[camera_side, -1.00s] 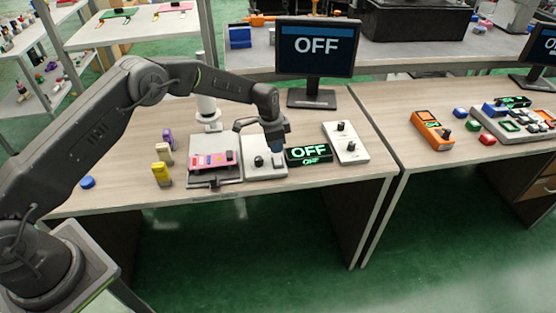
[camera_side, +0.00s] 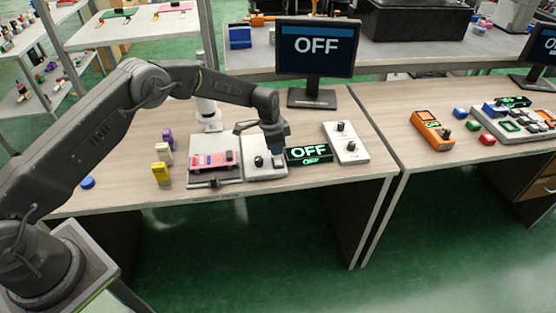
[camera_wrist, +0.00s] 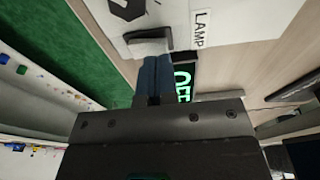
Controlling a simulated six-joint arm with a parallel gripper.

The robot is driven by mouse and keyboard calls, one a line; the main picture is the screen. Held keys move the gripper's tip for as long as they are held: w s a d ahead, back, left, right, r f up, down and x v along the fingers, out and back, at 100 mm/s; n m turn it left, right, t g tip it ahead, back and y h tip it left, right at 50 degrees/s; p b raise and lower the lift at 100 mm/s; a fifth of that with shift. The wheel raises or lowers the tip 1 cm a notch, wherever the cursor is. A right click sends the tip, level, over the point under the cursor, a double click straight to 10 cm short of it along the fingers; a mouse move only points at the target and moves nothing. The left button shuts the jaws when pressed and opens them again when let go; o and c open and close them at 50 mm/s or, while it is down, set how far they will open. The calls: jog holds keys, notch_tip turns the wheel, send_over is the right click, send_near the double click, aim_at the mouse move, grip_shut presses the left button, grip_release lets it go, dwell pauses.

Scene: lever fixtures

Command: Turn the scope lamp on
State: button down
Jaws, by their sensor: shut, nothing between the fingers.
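The white lamp panel (camera_side: 254,173) lies on the desk and carries a dark round knob (camera_side: 258,161). In the wrist view the panel bears the printed word LAMP (camera_wrist: 201,32), with a grey and black lever (camera_wrist: 150,41) beside it. My gripper (camera_side: 278,152) is at the right part of the panel. Its blue fingers (camera_wrist: 152,72) are shut together with nothing between them, their tips at the lever; I cannot tell whether they touch it. A black display (camera_side: 308,153) just right of the panel reads OFF in green. The monitor (camera_side: 316,48) behind also reads OFF.
A microscope stage (camera_side: 214,176) with a pink slide stands left of the panel. Another white panel (camera_side: 346,148) with two knobs lies to the right. Yellow, cream and purple pieces (camera_side: 161,173) stand at the left. The desk's front strip is clear.

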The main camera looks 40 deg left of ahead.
jog(key=shift+f, duration=0.75)
dwell(0.3)
jog(key=shift+r, duration=3.55)
jog(key=s+a+r+n+t, duration=0.1)
jog(key=s+r+n, duration=0.1)
jog(key=s+r, duration=0.8)
jog(key=s+a+r+n+t, duration=0.15)
jog(key=s+r, duration=0.45)
jog(key=r, duration=0.7)
jog(key=s+r+n+t+y, duration=0.1)
jog(key=s+n, duration=0.4)
jog(key=s, duration=1.8)
jog(key=shift+s+a+t, duration=0.35)
jog(key=shift+a+t, duration=0.1)
